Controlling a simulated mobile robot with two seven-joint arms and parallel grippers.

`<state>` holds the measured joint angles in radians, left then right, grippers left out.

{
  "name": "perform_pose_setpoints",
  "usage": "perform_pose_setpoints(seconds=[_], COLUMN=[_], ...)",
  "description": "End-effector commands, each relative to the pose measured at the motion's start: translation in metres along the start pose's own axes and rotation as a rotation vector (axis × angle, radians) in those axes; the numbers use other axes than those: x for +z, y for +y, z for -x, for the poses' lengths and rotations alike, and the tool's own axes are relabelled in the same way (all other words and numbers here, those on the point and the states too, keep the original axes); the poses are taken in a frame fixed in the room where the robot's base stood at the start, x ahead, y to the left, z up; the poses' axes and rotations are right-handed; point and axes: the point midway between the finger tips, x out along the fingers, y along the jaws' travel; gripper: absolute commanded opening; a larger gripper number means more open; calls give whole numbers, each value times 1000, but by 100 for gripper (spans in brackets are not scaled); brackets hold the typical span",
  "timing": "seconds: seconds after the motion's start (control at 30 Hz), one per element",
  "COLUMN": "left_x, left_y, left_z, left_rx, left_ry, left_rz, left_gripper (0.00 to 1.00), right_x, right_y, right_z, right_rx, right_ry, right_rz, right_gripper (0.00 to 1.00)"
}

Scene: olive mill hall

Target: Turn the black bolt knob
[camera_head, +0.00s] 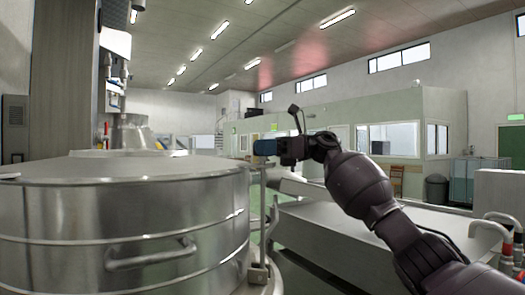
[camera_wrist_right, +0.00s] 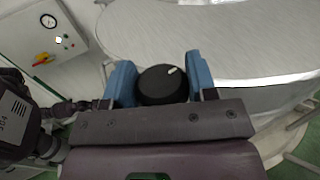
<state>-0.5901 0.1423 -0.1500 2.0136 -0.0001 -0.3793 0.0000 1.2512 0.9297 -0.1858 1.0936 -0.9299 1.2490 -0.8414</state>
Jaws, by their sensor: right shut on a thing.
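The black bolt knob (camera_wrist_right: 163,85) is round, with a short white mark near its rim. It shows in the right wrist view, between the two blue fingers of my right gripper (camera_wrist_right: 161,82). The fingers are shut on its sides. In the head view, my right gripper (camera_head: 264,147) reaches in from the right, beside the upper right edge of a big steel tank (camera_head: 130,215). The knob is hidden by the gripper there. My left gripper is not in view.
The steel tank, with a bar handle (camera_head: 152,256), fills the left of the head view. Long grey metal covers (camera_head: 350,240) lie at the lower right. A panel with a gauge (camera_wrist_right: 42,38) and buttons shows in the right wrist view.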

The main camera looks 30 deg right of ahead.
Motion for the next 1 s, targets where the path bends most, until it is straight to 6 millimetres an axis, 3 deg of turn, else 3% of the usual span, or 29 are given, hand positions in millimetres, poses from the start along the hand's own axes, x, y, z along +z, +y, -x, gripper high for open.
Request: perform_pose_setpoints(seconds=[0.43, 0.47, 0.6, 1.0], left_x=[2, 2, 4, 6], left_y=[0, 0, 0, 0], left_z=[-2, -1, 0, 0], left_rx=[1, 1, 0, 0], left_ry=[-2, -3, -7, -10], left_rz=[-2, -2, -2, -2], left_gripper=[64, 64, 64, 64], right_x=[-6, -7, -6, -3], right_y=[-1, -1, -1, -1], right_z=[-2, -2, -2, 5], right_rx=[16, 16, 14, 11], right_ry=[10, 11, 9, 5], right_rz=[-7, -7, -6, -3], right_gripper=[28, 53, 75, 78])
